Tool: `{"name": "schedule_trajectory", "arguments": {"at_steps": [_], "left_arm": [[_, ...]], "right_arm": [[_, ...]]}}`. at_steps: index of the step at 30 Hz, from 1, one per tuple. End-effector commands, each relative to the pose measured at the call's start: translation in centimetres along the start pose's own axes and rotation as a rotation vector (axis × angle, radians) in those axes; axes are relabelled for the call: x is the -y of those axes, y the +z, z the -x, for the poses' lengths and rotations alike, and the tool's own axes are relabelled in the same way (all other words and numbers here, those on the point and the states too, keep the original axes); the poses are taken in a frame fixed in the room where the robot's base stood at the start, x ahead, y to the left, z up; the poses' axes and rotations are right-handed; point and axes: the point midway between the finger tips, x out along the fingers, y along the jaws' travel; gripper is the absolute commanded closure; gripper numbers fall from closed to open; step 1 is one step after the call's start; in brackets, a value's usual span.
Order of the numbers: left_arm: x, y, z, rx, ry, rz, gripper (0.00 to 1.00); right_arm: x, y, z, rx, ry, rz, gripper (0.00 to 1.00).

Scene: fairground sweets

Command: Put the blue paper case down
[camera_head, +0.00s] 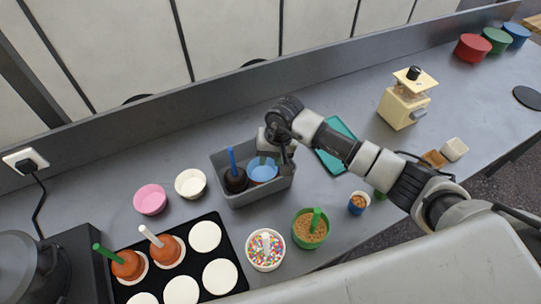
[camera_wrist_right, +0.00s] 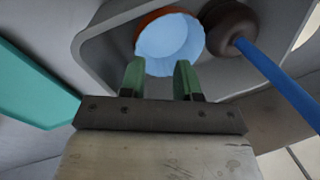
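The blue paper case (camera_head: 262,173) is in the grey bin (camera_head: 258,196), at the right of a dark coated apple (camera_head: 235,181) on a blue stick. In the right wrist view the case (camera_wrist_right: 170,45) shows its pleated inside, with an orange-brown edge along its far side. My right gripper (camera_head: 275,158) is low over the bin, right at the case. Its two green fingers (camera_wrist_right: 159,78) stand apart, their tips overlapping the near side of the case; no clear grip on it shows. What lies under the case is hidden. My left gripper is in neither view.
Pink (camera_head: 150,199) and cream (camera_head: 190,183) cases stand left of the bin. A black tray (camera_head: 228,231) with coated apples is in front. Sprinkles (camera_head: 266,250) and a green bowl (camera_head: 311,228) stand near the front edge. A teal mat (camera_head: 333,160) lies right of the bin.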

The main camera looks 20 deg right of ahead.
Motion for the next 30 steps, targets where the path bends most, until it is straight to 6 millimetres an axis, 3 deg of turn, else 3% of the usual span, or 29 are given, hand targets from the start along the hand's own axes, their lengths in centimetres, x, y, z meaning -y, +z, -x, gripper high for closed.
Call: {"name": "schedule_trajectory", "arguments": {"at_steps": [9,15,21,30], "left_arm": [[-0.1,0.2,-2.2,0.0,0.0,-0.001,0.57],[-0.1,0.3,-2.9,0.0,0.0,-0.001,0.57],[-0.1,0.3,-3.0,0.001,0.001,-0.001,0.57],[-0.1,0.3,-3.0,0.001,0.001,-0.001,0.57]], "right_arm": [[0.0,-0.2,7.5,-0.007,-0.001,0.003,0.68],[0.0,-0.1,10.8,-0.002,-0.001,0.001,0.68],[0.0,0.0,12.0,0.0,0.0,0.001,0.68],[0.0,0.0,12.1,0.0,0.0,0.001,0.68]]}}
